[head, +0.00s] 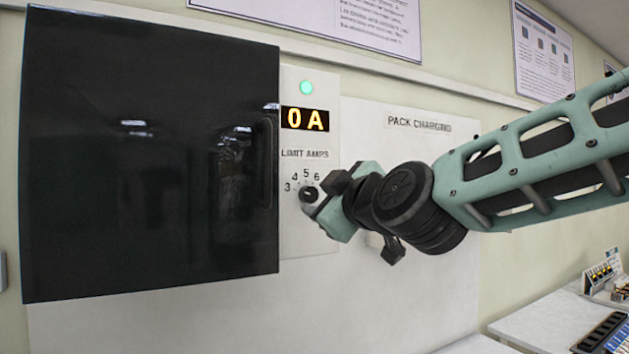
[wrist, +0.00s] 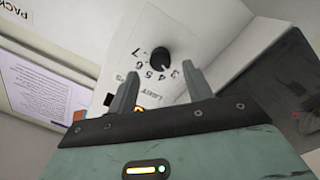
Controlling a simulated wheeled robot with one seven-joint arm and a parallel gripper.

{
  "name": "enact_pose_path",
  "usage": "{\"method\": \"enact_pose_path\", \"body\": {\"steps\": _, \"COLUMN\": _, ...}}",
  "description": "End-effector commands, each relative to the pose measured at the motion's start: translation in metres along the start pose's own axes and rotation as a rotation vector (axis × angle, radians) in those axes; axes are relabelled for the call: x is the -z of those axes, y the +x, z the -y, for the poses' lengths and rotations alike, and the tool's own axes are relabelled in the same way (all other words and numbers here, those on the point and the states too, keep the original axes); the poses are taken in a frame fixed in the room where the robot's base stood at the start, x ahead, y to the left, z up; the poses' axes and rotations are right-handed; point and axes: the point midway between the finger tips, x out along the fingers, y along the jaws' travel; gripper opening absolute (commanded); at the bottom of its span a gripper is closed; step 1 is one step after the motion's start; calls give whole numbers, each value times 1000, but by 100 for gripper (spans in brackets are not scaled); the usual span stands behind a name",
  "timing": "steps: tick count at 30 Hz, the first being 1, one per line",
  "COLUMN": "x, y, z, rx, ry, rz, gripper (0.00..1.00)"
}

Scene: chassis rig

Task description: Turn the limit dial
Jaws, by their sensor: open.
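The limit dial is a small black round knob (head: 309,195) on a pale panel under the words LIMIT AMPS, with printed numbers around it. In the wrist view the knob (wrist: 160,59) lies ahead of the fingertips, roughly midway between them, with the numbers 3 to 7 visible beside it. My gripper (head: 318,196) is at the panel, close to the dial, and its body hides the dial's right side in the head view. In the wrist view my gripper (wrist: 159,84) has its two fingers apart with nothing between them. The display (head: 305,119) reads 0 A.
A large glossy black door or cabinet (head: 150,155) stands just left of the dial panel. A green light (head: 306,88) glows above the display. A white bench (head: 555,325) with small items is at the lower right.

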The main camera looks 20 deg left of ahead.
Motion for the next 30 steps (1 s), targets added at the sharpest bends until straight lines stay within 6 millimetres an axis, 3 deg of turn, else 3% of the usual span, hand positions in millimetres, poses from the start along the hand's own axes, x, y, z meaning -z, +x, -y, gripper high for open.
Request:
{"method": "enact_pose_path", "body": {"steps": 3, "x": 2, "y": 18, "z": -1, "rx": 3, "ry": 4, "rz": 1, "gripper": 50}}
{"method": "enact_pose_path", "body": {"steps": 9, "x": 1, "y": 37, "z": -1, "rx": 1, "ry": 3, "rz": 0, "gripper": 50}}
{"method": "enact_pose_path", "body": {"steps": 21, "x": 0, "y": 42, "z": 1, "rx": 1, "ry": 1, "rz": 0, "gripper": 50}}
{"method": "enact_pose_path", "body": {"steps": 26, "x": 0, "y": 41, "z": 1, "rx": 1, "ry": 1, "rz": 0, "gripper": 6}}
{"method": "enact_pose_path", "body": {"steps": 30, "x": 0, "y": 41, "z": 1, "rx": 1, "ry": 2, "rz": 0, "gripper": 6}}
